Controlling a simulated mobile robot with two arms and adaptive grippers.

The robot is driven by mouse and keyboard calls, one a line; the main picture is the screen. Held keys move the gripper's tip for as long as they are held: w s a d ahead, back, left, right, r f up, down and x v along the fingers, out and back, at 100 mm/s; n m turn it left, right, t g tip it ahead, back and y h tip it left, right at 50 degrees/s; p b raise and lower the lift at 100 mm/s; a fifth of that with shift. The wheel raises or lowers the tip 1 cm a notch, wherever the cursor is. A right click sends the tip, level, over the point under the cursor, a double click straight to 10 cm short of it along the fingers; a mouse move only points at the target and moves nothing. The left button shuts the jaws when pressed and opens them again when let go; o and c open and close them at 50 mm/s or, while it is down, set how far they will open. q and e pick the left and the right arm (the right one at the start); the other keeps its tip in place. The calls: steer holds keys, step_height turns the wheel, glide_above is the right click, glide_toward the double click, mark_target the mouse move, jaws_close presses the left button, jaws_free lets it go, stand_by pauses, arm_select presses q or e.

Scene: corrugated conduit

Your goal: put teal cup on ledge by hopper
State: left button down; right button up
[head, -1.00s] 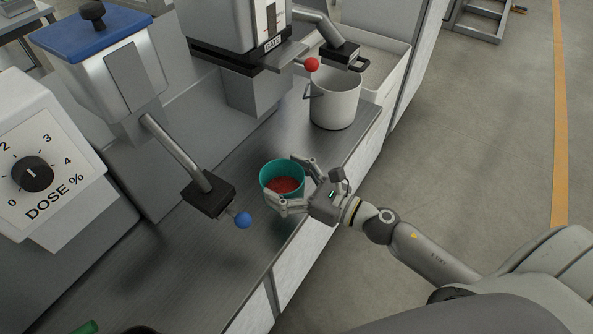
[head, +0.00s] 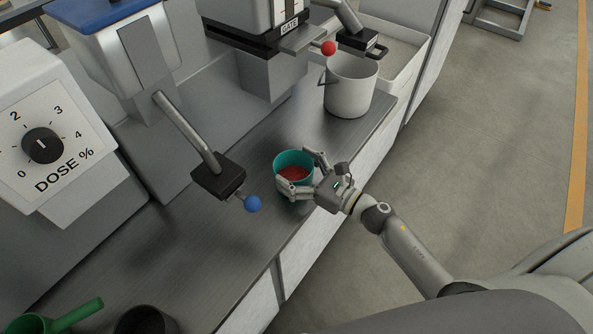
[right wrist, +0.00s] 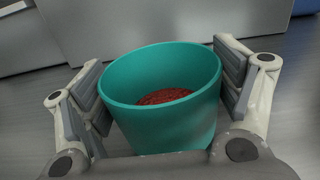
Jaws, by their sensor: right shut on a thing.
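The teal cup (head: 292,158) holds red granules and is upright in the head view, over the grey counter near its front edge. My right gripper (head: 300,177) is shut around the cup's sides. In the right wrist view the cup (right wrist: 165,125) fills the middle, with a finger pressed on each side and the red contents visible inside. I cannot tell whether its base touches the counter. The hopper with the GATE label (head: 257,18) and red-knobbed lever stands behind. My left gripper is not in view.
A white-grey pot (head: 351,88) stands on the counter (head: 235,240) beyond the cup. A blue-knobbed lever (head: 218,178) juts over the counter, left of the cup. A dose dial (head: 42,146) is at far left. A green scoop (head: 62,318) and a dark round container (head: 146,322) sit at bottom left.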

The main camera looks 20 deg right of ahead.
steer(key=shift+f, duration=0.25)
steer(key=shift+f, duration=0.1)
steer(key=o, duration=0.9)
steer(key=shift+o, duration=0.2)
steer(key=shift+r, duration=0.2)
steer(key=b+v, duration=0.2)
steer(key=v, duration=1)
steer(key=shift+b, duration=0.3)
